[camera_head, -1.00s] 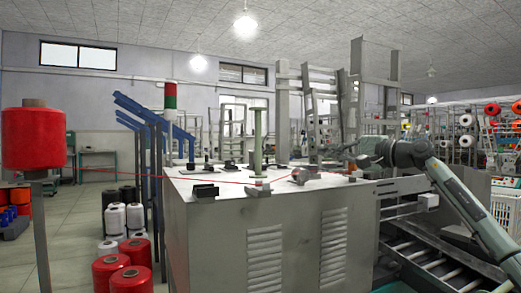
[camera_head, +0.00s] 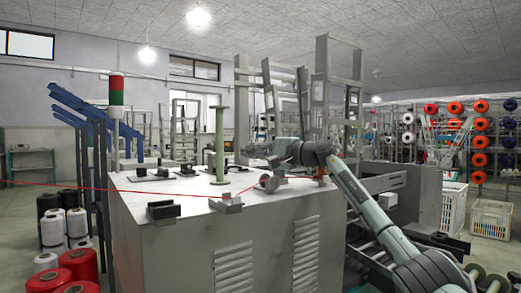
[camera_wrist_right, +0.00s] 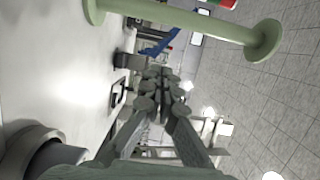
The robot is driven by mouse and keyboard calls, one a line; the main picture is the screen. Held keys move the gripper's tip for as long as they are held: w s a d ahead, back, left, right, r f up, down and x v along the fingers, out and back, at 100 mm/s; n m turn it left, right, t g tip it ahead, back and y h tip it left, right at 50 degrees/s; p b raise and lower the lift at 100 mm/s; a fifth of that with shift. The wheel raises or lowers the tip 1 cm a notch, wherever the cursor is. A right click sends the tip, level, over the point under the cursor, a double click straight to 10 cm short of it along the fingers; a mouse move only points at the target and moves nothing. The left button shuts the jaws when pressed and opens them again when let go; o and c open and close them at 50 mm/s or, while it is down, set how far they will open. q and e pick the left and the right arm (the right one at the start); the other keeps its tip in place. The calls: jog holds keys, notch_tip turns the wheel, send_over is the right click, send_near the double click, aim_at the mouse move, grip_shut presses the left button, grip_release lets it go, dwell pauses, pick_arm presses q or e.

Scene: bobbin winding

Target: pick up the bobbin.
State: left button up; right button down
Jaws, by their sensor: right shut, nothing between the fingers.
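The bobbin (camera_head: 220,145) is a slim pale-green spool with a round flange at each end. It stands upright on the top of a grey machine cabinet (camera_head: 185,250). In the right wrist view the bobbin (camera_wrist_right: 185,22) crosses the top edge, partly cut off, beside the fingers and not between them. My right gripper (camera_head: 248,151) is just right of the bobbin in the head view, above the cabinet top. Its fingers (camera_wrist_right: 160,85) are shut and empty, and no contact with the bobbin shows. My left gripper is not in view.
A red thread (camera_head: 100,187) runs across the cabinet top to a small metal fitting (camera_head: 268,182). Small dark blocks (camera_head: 163,210) sit on the top. A grey upright frame (camera_head: 322,95) stands behind. Red cones (camera_head: 79,263) stand on the floor at left.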

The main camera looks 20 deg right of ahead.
aim_at(220, 145)
jog(key=a, duration=0.2)
jog(key=shift+w+a, duration=0.3)
jog(key=shift+w, duration=0.1)
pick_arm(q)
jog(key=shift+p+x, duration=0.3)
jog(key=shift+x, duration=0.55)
pick_arm(e)
jog(key=shift+s+a, duration=0.25)
jog(key=shift+a, duration=0.3)
jog(key=shift+s+a, duration=0.25)
jog(key=shift+a, duration=0.25)
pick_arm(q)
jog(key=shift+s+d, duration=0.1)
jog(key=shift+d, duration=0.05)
